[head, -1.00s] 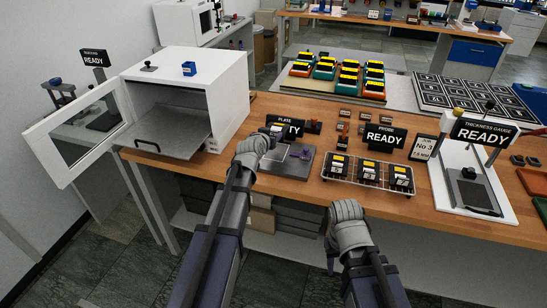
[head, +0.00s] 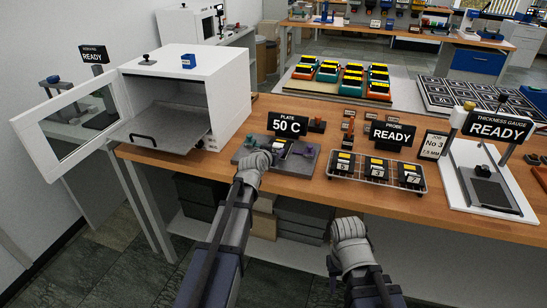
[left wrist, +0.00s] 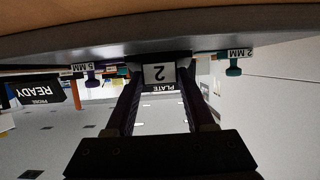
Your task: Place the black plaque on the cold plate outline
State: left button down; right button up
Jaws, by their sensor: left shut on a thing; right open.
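My left gripper (head: 270,156) is at the near side of the dark grey plate fixture (head: 305,166), below the sign (head: 287,124) reading "PLATE 50 C". It is shut on a black plaque. In the left wrist view the fingers (left wrist: 158,82) hold this black plaque (left wrist: 182,57), which bears a white label "2". In the head view the gripper mostly hides it, and I cannot tell whether it touches the fixture. My right gripper (head: 349,232) is open and empty in front of the table. I cannot make out which marking is the cold plate outline.
A rack (head: 376,176) with several numbered blocks stands right of the fixture, before the "PROBE READY" sign (head: 391,135). An open white oven (head: 228,95) is at left, a thickness gauge (head: 487,190) at right.

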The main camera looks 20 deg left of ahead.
pick_arm(q)
jog(key=shift+f, duration=0.15)
jog(key=shift+c, duration=1.3)
grip_release()
